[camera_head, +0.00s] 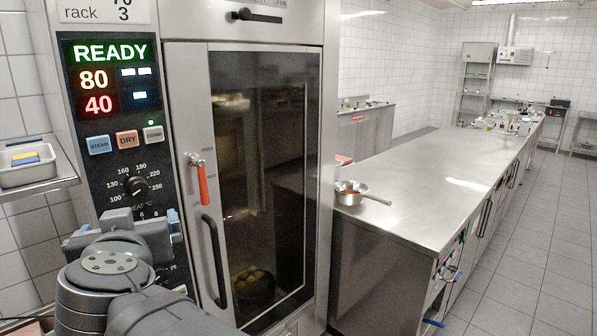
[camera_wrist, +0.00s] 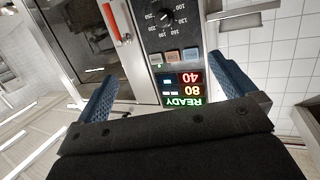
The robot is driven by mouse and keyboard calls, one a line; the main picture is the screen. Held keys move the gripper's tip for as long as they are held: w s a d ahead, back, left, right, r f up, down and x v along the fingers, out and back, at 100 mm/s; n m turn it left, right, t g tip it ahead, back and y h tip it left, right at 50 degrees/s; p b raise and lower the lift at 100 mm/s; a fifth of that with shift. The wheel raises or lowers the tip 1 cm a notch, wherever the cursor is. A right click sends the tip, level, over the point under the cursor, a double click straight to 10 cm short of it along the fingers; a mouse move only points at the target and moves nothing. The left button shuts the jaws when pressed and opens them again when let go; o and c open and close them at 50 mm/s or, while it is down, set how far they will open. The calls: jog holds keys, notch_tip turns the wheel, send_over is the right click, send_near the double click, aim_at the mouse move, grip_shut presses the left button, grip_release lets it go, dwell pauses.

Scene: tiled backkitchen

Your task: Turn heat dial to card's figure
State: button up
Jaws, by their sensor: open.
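The heat dial (camera_head: 137,187) is a black knob on the oven's dark control panel, ringed by figures including 100, 130, 160, 190 and 250. Its pointer is too small to read surely. The dial also shows upside down at the top of the wrist view (camera_wrist: 167,17). The card (camera_head: 100,12) is cut off by the top edge; "rack" and "3" are legible, with part of a figure above. My gripper (camera_head: 125,222) is open and empty, below the dial in the head view. Its blue fingers (camera_wrist: 164,88) stand apart in the wrist view, the dial beyond them.
The lit display (camera_head: 110,78) reads READY, 80 and 40. STEAM, DRY and COMBI buttons (camera_head: 127,138) sit above the dial; a green light glows over COMBI. The oven door (camera_head: 265,180), with a red-handled latch (camera_head: 203,184), is closed. A tray (camera_head: 28,170) stands left; a steel counter (camera_head: 430,185) right.

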jog(key=shift+w, duration=0.1)
jog(key=shift+c, duration=0.2)
jog(key=c, duration=0.4)
jog(key=shift+w+a+f, duration=0.2)
jog(key=shift+a+f, duration=0.05)
jog(key=shift+a, duration=0.05)
jog(key=c, duration=0.3)
jog(key=w+a+f+n+g+y, duration=0.1)
jog(key=w+a+f, duration=0.1)
jog(key=w+a+f+n+g, duration=0.1)
jog(key=w+a+f, duration=0.1)
jog(key=w+a, duration=0.1)
jog(key=shift+y, duration=0.4)
grip_shut()
jog(key=n+y, duration=0.2)
jog(key=y, duration=0.2)
send_near(138, 188)
notch_tip(138, 188, down, 4)
jog(key=w, duration=0.2)
jog(key=shift+t, duration=0.3)
jog(key=shift+x, duration=3.25)
jog(key=shift+w+d, duration=0.1)
